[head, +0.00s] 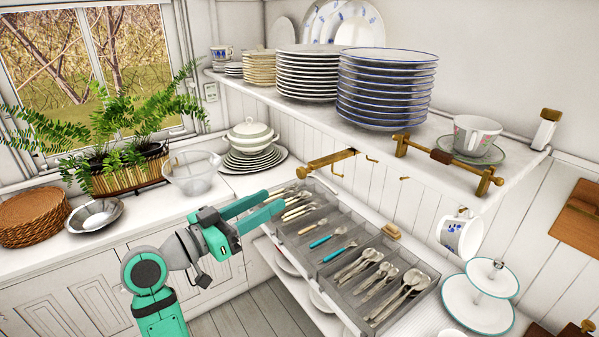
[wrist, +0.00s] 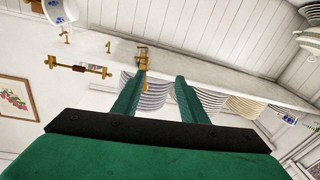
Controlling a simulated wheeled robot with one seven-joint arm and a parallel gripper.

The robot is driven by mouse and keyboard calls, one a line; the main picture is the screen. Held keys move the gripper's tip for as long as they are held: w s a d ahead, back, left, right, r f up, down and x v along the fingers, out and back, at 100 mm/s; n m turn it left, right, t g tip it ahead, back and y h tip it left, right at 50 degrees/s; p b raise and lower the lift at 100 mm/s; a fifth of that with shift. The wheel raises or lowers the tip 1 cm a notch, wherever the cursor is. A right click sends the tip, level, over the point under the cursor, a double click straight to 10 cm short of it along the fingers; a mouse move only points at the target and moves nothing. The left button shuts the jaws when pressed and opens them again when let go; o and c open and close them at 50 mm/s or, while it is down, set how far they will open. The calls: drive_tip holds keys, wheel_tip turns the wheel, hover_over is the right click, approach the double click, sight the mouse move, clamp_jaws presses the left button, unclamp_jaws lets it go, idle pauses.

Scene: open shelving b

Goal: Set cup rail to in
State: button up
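A brass bar (head: 332,160) juts out from the shelf's front edge, left of several small brass hooks (head: 372,158). A brass fitting with a dark wooden grip (head: 445,159) sits along the same edge further right; it also shows in the wrist view (wrist: 80,67). I cannot tell for certain which parts form the cup rail. A white and blue cup (head: 460,236) hangs below the shelf at right. My gripper (head: 275,204) is open and empty, left of and below the brass bar, apart from it. In the wrist view, a brass piece (wrist: 142,58) shows beyond my open fingers (wrist: 158,80).
The shelf holds stacked plates (head: 386,90) and a cup on a saucer (head: 475,138). Below is an open cutlery drawer (head: 352,285). A tiered stand (head: 480,302) is at right. A fern (head: 118,135), glass bowl (head: 193,174) and tureen (head: 250,134) stand on the left counter.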

sight(298, 172)
wheel_tip(298, 172, up, 6)
drive_tip(key=s+m+g+h, duration=0.1)
drive_tip(key=s+m+g, duration=0.1)
drive_tip(key=m, duration=0.1)
drive_tip(key=x, duration=1)
drive_tip(key=shift+f, duration=0.1)
drive_tip(key=shift+c, duration=0.3)
clamp_jaws()
drive_tip(key=shift+a, duration=0.15)
